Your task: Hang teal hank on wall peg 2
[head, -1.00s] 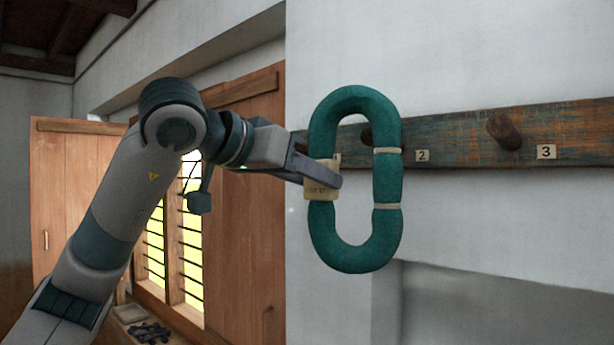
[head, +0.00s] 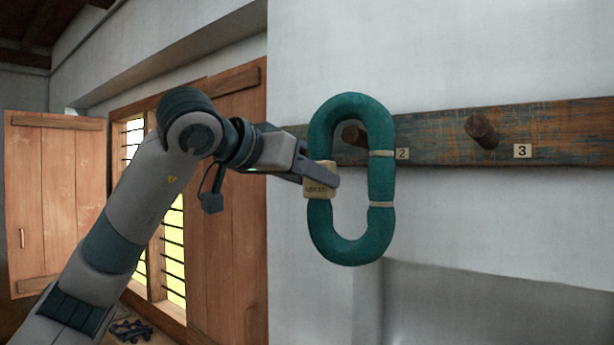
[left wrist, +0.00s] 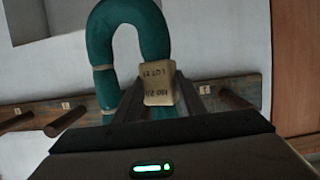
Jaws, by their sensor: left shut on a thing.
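The teal hank (head: 381,185) is an upright closed loop with pale bands on its right side. My left gripper (head: 325,178) is shut on its left side at a tan paper tag (head: 317,189). In the left wrist view, the hank (left wrist: 98,55) rises behind the tag (left wrist: 158,82), its lower part hidden by the gripper (left wrist: 160,98). Wall peg 2 (head: 354,135) shows through the loop's opening, left of label 2 (head: 402,153). In the left wrist view, a peg (left wrist: 65,120) appears left of the hank. I cannot tell the depth between them. My right gripper is out of view.
A worn wooden rail (head: 570,130) crosses the white wall and carries the pegs. Peg 3 (head: 482,132), beside label 3 (head: 522,151), is empty. Wooden shutters (head: 225,210) and a barred window stand at the left. The wall below the rail is clear.

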